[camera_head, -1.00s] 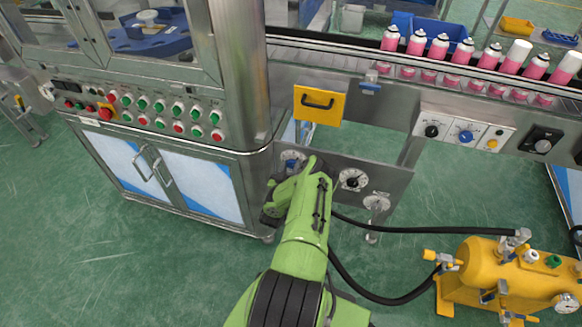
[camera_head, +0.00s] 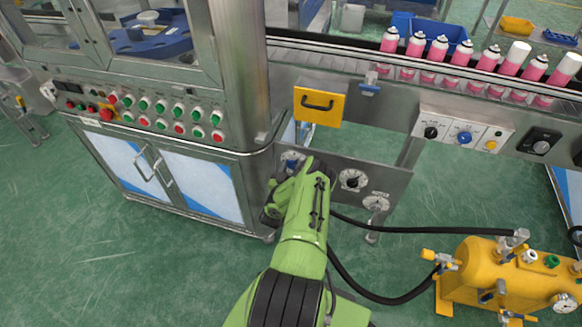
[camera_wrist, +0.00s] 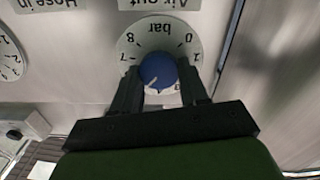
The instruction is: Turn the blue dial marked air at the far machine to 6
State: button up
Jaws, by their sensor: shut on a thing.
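The blue dial (camera_wrist: 158,70) sits on a white round scale marked "bar", under a label reading "Air out", upside down in the wrist view. My gripper (camera_wrist: 160,76) is shut on this dial, one dark finger on each side. The dial's white mark points to the lower left in that view. The numbers 7, 8, 0 and 1 show; the fingers and gripper body hide most others, so I cannot read the exact setting. In the head view the dial (camera_head: 291,156) shows partly above my green wrist, at the left of the lower steel panel.
A black-knobbed dial (camera_head: 353,180) and another dial (camera_head: 376,202) are to the right on the same panel. A yellow handled plate (camera_head: 319,105) is above. A steel cabinet (camera_head: 165,175) stands close on the left. A yellow tank (camera_head: 510,275) with black hoses is at lower right.

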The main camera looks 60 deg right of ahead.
jog(key=shift+m+p, duration=0.8)
jog(key=shift+m, duration=1.8)
jog(key=o, duration=1.1)
jog(key=shift+s, duration=0.1)
jog(key=shift+c, duration=0.2)
